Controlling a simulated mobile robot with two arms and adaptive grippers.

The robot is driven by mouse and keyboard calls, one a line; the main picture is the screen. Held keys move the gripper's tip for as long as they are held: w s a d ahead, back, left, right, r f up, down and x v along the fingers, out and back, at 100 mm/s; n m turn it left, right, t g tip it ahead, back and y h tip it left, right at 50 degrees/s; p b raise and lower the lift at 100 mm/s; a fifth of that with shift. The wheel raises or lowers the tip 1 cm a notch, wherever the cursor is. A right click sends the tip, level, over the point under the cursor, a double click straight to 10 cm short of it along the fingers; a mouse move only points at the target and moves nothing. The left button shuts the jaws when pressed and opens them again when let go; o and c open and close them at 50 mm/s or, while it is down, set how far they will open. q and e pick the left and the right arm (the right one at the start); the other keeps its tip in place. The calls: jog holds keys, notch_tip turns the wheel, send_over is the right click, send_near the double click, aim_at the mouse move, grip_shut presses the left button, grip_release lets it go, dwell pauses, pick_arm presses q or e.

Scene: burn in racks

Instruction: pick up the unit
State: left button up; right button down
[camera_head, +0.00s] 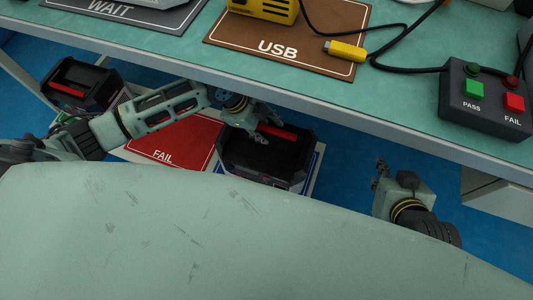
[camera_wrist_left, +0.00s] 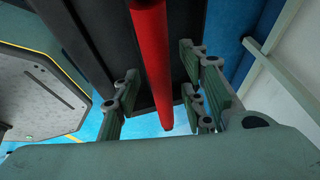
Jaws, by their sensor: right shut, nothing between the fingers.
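A black unit (camera_head: 240,160) with a red handle (camera_head: 283,131) sits below the bench, beside the red FAIL mat (camera_head: 170,147). My left gripper (camera_head: 258,133) is over this unit. In the left wrist view, the red handle (camera_wrist_left: 155,60) runs between the open fingers of my left gripper (camera_wrist_left: 165,88), with gaps visible on both sides. The black body of the unit (camera_wrist_left: 90,35) is behind the handle. A second black unit (camera_head: 95,88) with a red handle is at the far left. My right gripper (camera_head: 380,170) is shut and empty, apart from the units.
The bench (camera_head: 310,75) above holds a WAIT mat (camera_head: 150,17), a USB mat (camera_head: 235,35), a yellow connector (camera_head: 345,50) and a PASS/FAIL button box (camera_head: 480,105). A blue-edged mat (camera_head: 317,165) lies under the near unit. Blue floor (camera_head: 345,150) is open to its right.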

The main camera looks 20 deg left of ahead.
pick_arm(q)
jog(key=shift+c, duration=0.3)
dwell(0.4)
grip_shut()
dwell(0.5)
